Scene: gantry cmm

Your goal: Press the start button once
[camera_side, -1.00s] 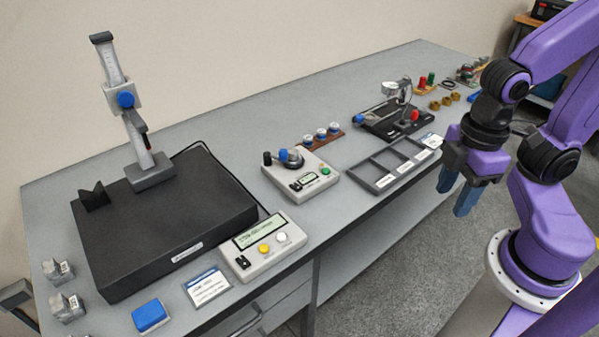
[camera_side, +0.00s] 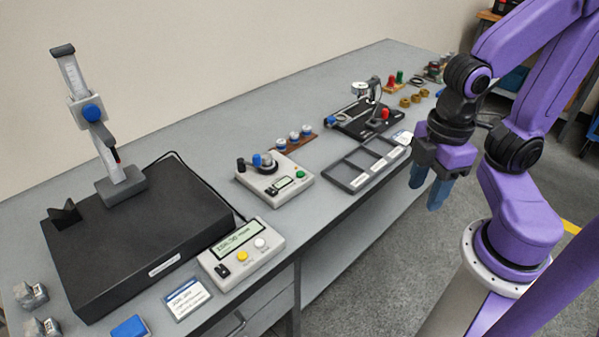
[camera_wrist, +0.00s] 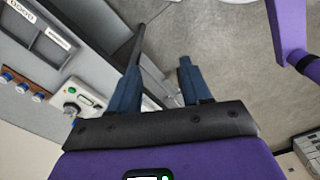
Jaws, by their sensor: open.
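My gripper (camera_side: 428,188) hangs in front of the bench's front edge, right of the grey compartment tray, with its blue fingers apart and empty. In the wrist view the open fingers (camera_wrist: 158,75) point over the floor and bench edge. A control box with a display (camera_side: 240,250) sits at the bench's front edge, with a yellow button (camera_side: 243,256), a white button (camera_side: 261,243) and a black switch. A second box (camera_side: 275,186) bears a green button (camera_side: 300,174), also in the wrist view (camera_wrist: 72,90). Button labels are too small to read. My gripper touches none.
The compartment tray (camera_side: 345,180) lies between my gripper and the boxes. A black plate (camera_side: 130,245) with an upright height gauge (camera_side: 90,115) stands at left. A black fixture (camera_side: 350,125) with a red knob is behind the tray. Floor space in front is clear.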

